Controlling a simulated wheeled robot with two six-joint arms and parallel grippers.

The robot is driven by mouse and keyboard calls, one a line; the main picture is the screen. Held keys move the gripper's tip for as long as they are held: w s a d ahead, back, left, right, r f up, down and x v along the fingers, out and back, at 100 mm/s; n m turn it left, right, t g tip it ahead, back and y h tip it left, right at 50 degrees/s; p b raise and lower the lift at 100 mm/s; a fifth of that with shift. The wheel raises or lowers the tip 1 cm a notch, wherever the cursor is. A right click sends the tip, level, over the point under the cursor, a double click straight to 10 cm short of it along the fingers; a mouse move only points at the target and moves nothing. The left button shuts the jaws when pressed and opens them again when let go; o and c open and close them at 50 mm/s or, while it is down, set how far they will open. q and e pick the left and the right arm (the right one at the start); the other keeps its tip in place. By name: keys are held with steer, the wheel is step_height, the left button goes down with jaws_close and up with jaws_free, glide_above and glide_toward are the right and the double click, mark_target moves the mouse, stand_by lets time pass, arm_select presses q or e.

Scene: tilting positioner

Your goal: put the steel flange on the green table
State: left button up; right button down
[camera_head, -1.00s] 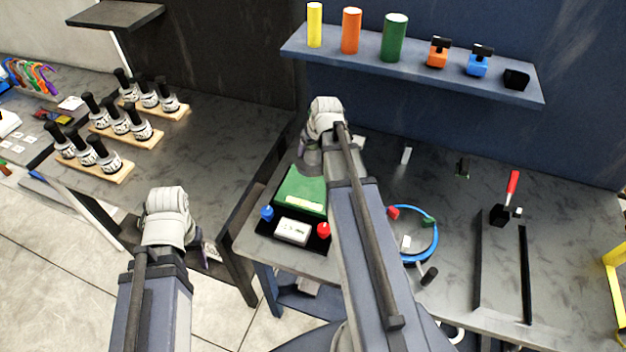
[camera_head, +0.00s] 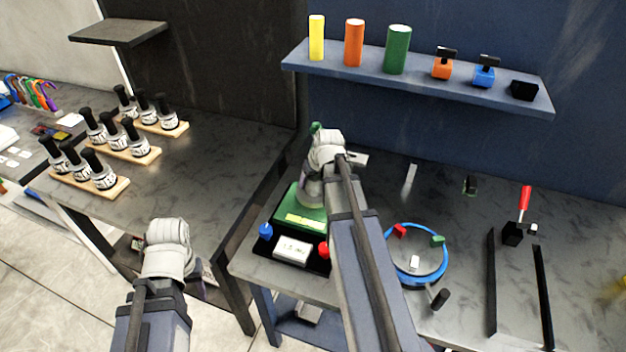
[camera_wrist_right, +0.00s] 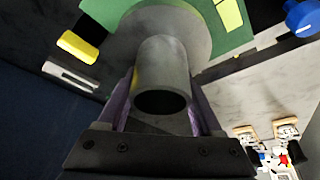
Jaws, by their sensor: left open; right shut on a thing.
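The steel flange (camera_wrist_right: 165,72) is a grey tube with a wide round disc, and it fills the middle of the right wrist view. My right gripper (camera_wrist_right: 160,112) is shut on its tube, with a purple finger on each side. The green table (camera_head: 302,218) is the green plate on the workbench, and it also shows behind the disc in the right wrist view (camera_wrist_right: 233,45). The disc is over the green table; I cannot tell whether they touch. In the head view my right wrist partly hides the flange. My left gripper (camera_head: 203,276) is open, low at the left, mostly hidden by its wrist.
A blue knob (camera_head: 265,231), a red knob (camera_head: 324,249) and a white box (camera_head: 292,250) sit at the green table's front. A blue-ringed disc (camera_head: 444,268) lies to the right. A shelf (camera_head: 430,85) with coloured cylinders hangs behind. Bottles on wooden racks (camera_head: 125,152) stand left.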

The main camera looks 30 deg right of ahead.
mark_target(313, 188)
steer(key=shift+f+b, duration=1.7)
steer(key=shift+f, duration=0.15)
steer(key=shift+r, duration=0.1)
steer(key=c, duration=0.5)
jaws_free()
steer(key=shift+f, duration=0.2)
steer(key=o, duration=0.5)
steer(key=shift+r, duration=0.1)
steer(key=shift+c, duration=0.2)
